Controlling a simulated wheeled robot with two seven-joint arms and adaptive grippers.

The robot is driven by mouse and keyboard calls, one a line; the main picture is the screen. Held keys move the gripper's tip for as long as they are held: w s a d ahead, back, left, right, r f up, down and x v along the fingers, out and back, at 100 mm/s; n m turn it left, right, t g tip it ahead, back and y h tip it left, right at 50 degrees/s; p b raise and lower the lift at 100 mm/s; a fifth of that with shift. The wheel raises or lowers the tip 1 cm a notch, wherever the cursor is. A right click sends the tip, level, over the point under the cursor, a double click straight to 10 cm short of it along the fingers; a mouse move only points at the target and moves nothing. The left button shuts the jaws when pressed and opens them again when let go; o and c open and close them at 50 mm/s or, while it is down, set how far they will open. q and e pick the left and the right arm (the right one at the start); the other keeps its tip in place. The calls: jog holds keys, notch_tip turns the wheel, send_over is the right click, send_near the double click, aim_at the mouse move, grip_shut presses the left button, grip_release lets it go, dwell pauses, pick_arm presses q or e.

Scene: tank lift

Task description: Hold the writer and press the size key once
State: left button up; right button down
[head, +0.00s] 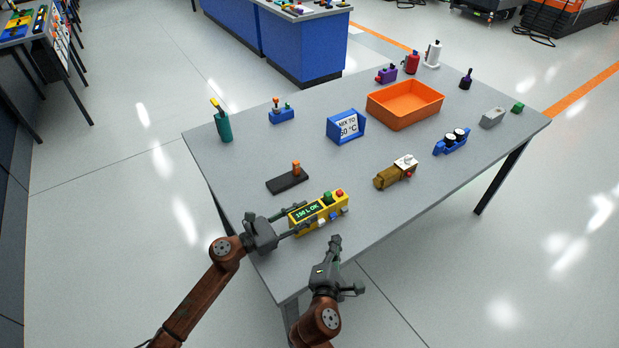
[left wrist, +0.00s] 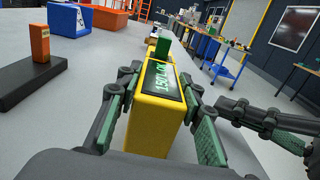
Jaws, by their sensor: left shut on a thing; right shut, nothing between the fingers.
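The writer (head: 318,214) is a yellow box lying near the table's front edge. Its dark display shows green text, seemingly "150 L OK". A green block and a red key (head: 339,193) stand on its top at the right end, and blue and white keys show along its front side. I cannot tell which is the size key. My left gripper (head: 296,223) is shut on the writer's left end; the left wrist view shows the yellow body (left wrist: 150,122) between its fingers. My right gripper (head: 335,243) is shut and empty, just in front of the writer, apart from it.
A dark base with an orange post (head: 288,182) lies behind the writer. A brown device (head: 394,175) lies to its right.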

dwell(0.7)
pick_arm(q)
jog(key=o, duration=1.5)
jog(key=shift+c, duration=0.2)
jog(key=v, duration=1.2)
jog(key=shift+d, duration=0.1)
